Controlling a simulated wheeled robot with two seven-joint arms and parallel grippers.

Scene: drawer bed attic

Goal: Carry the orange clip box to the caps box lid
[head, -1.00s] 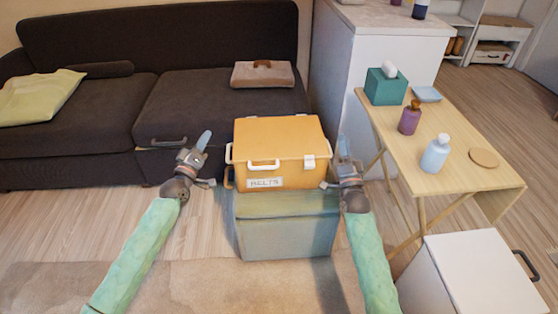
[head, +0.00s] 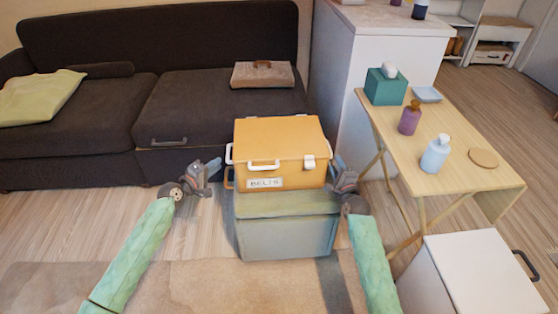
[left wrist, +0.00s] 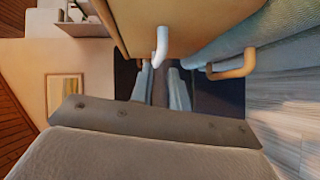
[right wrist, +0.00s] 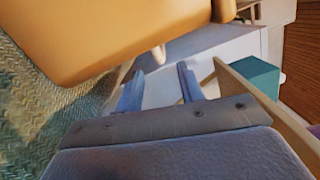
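The orange clip box (head: 280,145), with white handles and a "BELTS" label, sits upright on a grey-green box (head: 288,232). My left gripper (head: 214,168) is open just left of it. In the left wrist view the left fingers (left wrist: 164,88) are apart, with the box's white side handle (left wrist: 161,46) just beyond and above them. My right gripper (head: 338,168) is close to the box's right side. In the right wrist view its fingers (right wrist: 160,88) are apart and empty, below the orange wall (right wrist: 120,35). No lid with a readable caps label shows.
A white-lidded box (head: 480,270) stands at the lower right. A folding wooden table (head: 450,170) holds bottles, a tissue box and a coaster. A dark sofa (head: 90,100) is behind left, with a brown case (head: 263,76) on it. Floor at left is clear.

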